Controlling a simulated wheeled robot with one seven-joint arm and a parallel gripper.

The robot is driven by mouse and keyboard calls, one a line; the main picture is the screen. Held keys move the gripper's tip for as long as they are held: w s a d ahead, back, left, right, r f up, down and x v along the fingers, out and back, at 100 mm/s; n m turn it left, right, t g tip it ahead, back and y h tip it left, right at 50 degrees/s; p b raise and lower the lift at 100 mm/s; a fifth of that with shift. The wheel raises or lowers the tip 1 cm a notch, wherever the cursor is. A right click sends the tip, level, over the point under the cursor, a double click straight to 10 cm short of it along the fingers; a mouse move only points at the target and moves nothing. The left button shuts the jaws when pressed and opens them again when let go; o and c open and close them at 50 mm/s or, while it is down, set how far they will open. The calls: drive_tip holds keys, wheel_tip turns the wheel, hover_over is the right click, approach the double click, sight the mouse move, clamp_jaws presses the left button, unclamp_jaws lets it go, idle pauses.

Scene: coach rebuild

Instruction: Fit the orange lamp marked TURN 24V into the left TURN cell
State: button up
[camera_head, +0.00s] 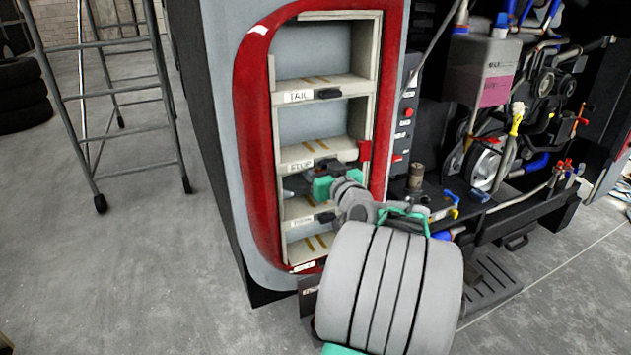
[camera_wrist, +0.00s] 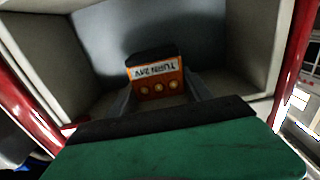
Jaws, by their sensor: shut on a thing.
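The orange lamp (camera_wrist: 158,86) shows in the wrist view, with a white TURN 24V label reading upside down, a dark top and several round contacts. My gripper (camera_wrist: 160,95) is shut on it, one finger on each side. In the head view my gripper (camera_head: 290,190) reaches into the third cell from the top of the red-framed lamp housing (camera_head: 254,110); the lamp cannot be made out there. In the wrist view pale cell walls (camera_wrist: 252,50) stand either side of the lamp, with gaps, and a grey back panel lies beyond. Whether the lamp touches the back is unclear.
The upper cells look empty; a TAIL label (camera_head: 298,96) marks one shelf. A red block (camera_head: 365,150) sits on the housing's right edge. An engine bay lies to the right, a metal ladder (camera_head: 110,90) to the left.

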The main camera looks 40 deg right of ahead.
wheel_tip(320, 180, down, 3)
drive_tip(key=shift+f, duration=0.1)
drive_tip(key=f, duration=0.1)
drive_tip(key=f+p, duration=0.1)
drive_tip(key=f, duration=0.1)
drive_tip(key=shift+w+d+f, duration=0.1)
drive_tip(key=shift+w+f, duration=0.1)
drive_tip(key=shift+w, duration=0.15)
drive_tip(key=shift+w+d+f, duration=0.1)
drive_tip(key=shift+f, duration=0.1)
drive_tip(key=shift+f+b, duration=0.1)
drive_tip(key=shift+b, duration=0.2)
drive_tip(key=o, duration=1.5)
